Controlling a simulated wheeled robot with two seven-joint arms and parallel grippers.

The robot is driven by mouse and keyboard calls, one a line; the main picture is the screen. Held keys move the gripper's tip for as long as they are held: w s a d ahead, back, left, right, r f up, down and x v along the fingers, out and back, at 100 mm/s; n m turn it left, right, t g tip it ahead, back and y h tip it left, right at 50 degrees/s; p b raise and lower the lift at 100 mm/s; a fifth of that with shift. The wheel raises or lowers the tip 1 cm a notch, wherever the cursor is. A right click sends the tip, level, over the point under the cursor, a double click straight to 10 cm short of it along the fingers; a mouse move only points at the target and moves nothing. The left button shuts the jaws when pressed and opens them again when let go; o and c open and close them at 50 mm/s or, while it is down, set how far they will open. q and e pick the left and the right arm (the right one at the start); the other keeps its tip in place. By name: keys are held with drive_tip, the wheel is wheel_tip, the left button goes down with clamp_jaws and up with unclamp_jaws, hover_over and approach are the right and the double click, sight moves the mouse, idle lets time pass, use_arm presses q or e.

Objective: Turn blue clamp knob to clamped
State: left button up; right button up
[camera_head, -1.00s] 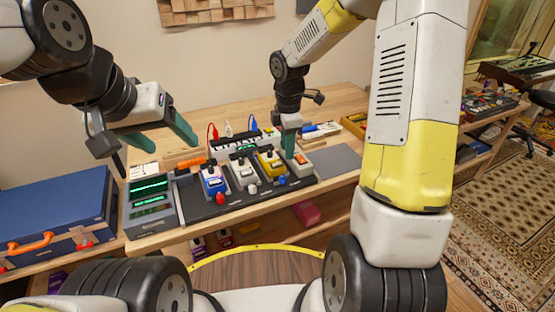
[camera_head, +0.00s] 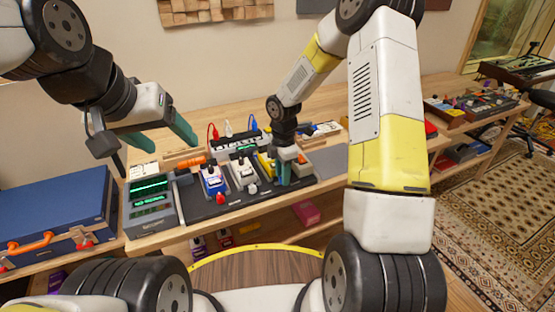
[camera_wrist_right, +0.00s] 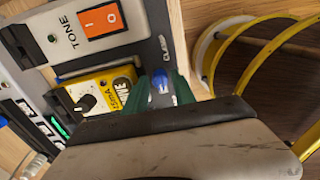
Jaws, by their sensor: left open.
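The blue clamp knob (camera_wrist_right: 160,84) shows in the right wrist view, on a dark strip beside the CLAMP label. In the head view it is hidden behind my right gripper (camera_head: 287,172). In the right wrist view the green fingers of my right gripper (camera_wrist_right: 163,92) stand on either side of the knob, apart from each other, with some room beside it. Contact cannot be made out. My left gripper (camera_head: 160,150) is open and empty above the left part of the table, away from the knob.
The pedalboard (camera_head: 212,208) holds a blue pedal (camera_head: 213,182), a white pedal (camera_head: 243,174) and a yellow pedal (camera_wrist_right: 98,92). The orange-switch TONE box (camera_wrist_right: 85,28) is close to my right fingers. A grey meter (camera_head: 150,212) and blue case (camera_head: 55,217) stand left.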

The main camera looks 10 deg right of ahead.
drive_tip(key=shift+c, duration=0.2)
clamp_jaws()
drive_tip(key=shift+m, duration=0.3)
drive_tip(key=m, duration=0.3)
drive_tip(key=shift+m, duration=0.3)
drive_tip(key=m, duration=0.4)
drive_tip(key=shift+r+m, duration=0.1)
drive_tip(key=shift+m, duration=0.2)
drive_tip(key=m, duration=0.4)
drive_tip(key=shift+m, duration=2.5)
